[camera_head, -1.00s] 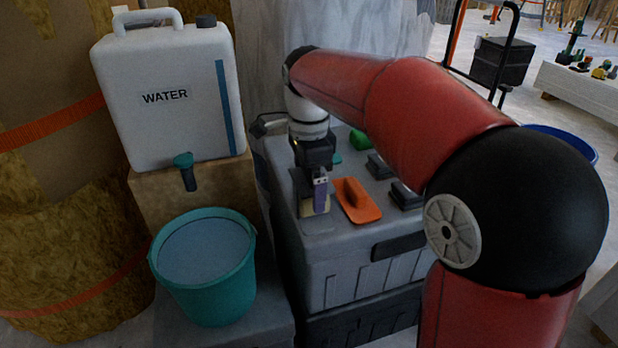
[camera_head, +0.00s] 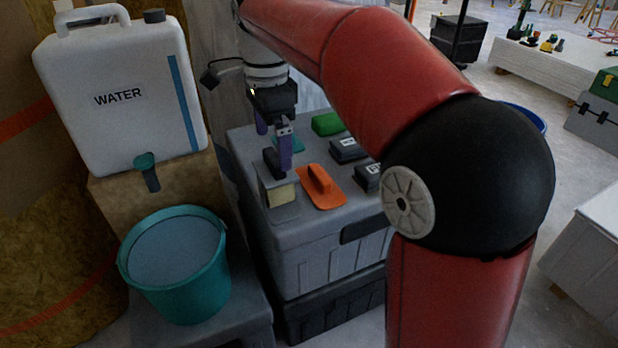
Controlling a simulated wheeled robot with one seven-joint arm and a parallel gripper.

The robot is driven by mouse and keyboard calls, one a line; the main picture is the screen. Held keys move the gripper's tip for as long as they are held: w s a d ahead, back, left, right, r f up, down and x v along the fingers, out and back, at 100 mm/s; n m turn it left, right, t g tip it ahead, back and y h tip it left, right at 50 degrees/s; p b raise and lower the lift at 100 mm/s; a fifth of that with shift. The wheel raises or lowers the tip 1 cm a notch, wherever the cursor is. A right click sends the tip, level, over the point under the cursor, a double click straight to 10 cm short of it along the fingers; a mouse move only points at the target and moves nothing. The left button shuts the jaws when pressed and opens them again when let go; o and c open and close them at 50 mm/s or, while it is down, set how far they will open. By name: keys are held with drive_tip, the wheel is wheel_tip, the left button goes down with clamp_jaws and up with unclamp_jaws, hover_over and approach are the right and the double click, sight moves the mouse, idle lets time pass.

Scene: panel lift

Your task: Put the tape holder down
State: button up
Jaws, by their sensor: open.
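The tape holder (camera_head: 281,194) stands on the left part of the grey toolbox lid. It has a grey body with a dark upper part and a pale yellow block at its front. My gripper (camera_head: 274,147) is open with its purple fingers pointing down, at and just above the top of the holder. The near finger overlaps the holder's upper part in the picture, so I cannot tell whether it touches. Nothing shows between the fingers.
The grey toolbox (camera_head: 325,262) also carries an orange float (camera_head: 320,187), a green block (camera_head: 327,124) and dark boxes (camera_head: 347,151). A teal bucket (camera_head: 178,277) and a white water container (camera_head: 120,97) stand left.

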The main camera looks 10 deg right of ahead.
drive_tip(key=s+d+f+n+t, duration=0.2)
drive_tip(key=s+d+f+n, duration=0.3)
drive_tip(key=s, duration=0.5)
drive_tip(key=s+d+f+n+t, duration=0.3)
drive_tip(key=s+d+f+n, duration=0.2)
drive_tip(key=s+d+n, duration=0.3)
drive_tip(key=shift+s+d+f+n+t, duration=0.15)
drive_tip(key=shift+s+f+n+t, duration=0.15)
drive_tip(key=shift+s+n, duration=0.65)
drive_tip(key=shift+r, duration=0.2)
wheel_tip(320, 180, up, 3)
drive_tip(key=p, duration=0.3)
drive_tip(key=shift+f, duration=0.15)
